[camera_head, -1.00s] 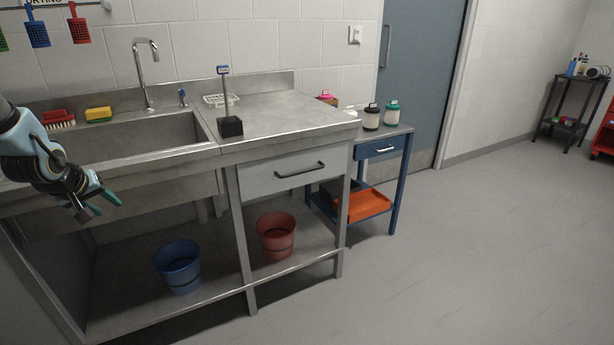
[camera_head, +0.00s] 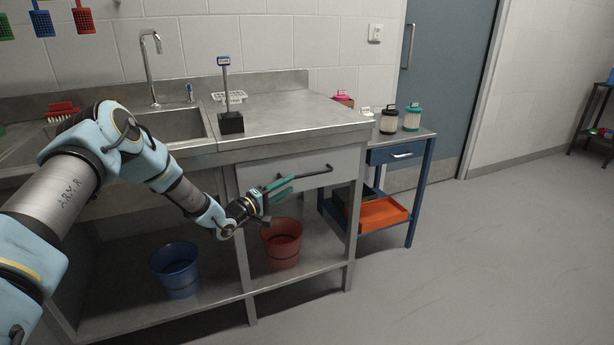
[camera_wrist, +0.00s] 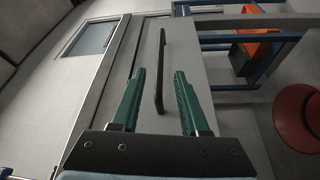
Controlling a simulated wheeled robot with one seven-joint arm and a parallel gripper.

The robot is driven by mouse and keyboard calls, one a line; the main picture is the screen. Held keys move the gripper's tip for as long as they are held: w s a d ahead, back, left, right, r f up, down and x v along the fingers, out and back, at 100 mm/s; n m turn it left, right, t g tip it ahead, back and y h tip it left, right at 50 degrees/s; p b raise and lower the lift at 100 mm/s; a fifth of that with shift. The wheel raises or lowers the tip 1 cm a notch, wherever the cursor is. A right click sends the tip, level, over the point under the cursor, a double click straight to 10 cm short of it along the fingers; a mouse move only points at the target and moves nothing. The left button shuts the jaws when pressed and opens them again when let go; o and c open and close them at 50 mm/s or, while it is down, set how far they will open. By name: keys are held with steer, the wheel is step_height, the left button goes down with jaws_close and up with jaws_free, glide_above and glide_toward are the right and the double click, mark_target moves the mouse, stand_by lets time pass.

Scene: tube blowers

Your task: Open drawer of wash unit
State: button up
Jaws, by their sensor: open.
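The wash unit (camera_head: 290,130) is a steel sink bench with a grey drawer (camera_head: 335,180) under its right-hand worktop. The drawer is shut and has a dark bar handle (camera_head: 310,174). My gripper (camera_head: 285,187) is in front of the drawer, its green fingers pointing at it, and hides part of the drawer front. In the wrist view, my gripper (camera_wrist: 157,95) is open, with the handle (camera_wrist: 160,70) showing as a dark bar between and beyond the two fingers. Nothing is held. I cannot tell whether a finger touches the handle.
A red bucket (camera_head: 282,245) and a blue bucket (camera_head: 176,272) stand on the lower shelf. A blue side table (camera_head: 425,175) with an orange tray (camera_head: 380,214) stands to the right. A black block with a sign (camera_head: 231,122) is on the worktop. The floor in front is clear.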

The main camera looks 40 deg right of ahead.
mark_target(301, 177)
steer(key=d, duration=0.5)
steer(key=d+p, duration=0.1)
steer(key=d, duration=0.2)
steer(key=shift+w+d+r, duration=0.1)
steer(key=shift+d+r, duration=0.2)
steer(key=shift+c, duration=0.2)
jaws_close()
stand_by(0.8)
